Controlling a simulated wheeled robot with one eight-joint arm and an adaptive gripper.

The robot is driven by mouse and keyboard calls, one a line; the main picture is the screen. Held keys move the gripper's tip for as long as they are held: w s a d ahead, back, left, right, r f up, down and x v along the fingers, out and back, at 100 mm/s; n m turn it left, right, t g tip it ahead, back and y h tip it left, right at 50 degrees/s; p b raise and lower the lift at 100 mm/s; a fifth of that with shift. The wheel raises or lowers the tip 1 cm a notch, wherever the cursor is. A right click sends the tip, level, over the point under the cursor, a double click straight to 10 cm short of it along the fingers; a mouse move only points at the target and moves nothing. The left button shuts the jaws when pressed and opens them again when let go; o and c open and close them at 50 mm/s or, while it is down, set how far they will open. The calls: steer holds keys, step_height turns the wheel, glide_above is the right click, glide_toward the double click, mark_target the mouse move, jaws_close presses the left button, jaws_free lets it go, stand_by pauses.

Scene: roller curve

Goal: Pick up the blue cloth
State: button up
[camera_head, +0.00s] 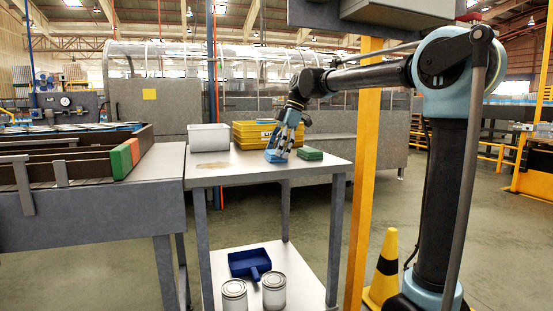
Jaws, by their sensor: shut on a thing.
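The blue cloth (273,157) is on the grey worktable (220,178), near its middle right. It looks like a small folded pad. My gripper (279,154) points down onto it, with its fingers around the cloth's upper part. The fingers are shut on the cloth. The fingers partly hide the cloth, and I cannot tell whether it still touches the tabletop.
A green pad (310,154) lies just right of the cloth. Yellow stacked trays (252,134) and a white bin (208,137) stand behind. A roller conveyor (70,165) adjoins at left. A yellow post (366,180) and a cone (385,265) stand right.

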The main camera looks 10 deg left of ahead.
step_height(320, 180, up, 10)
stand_by(0.7)
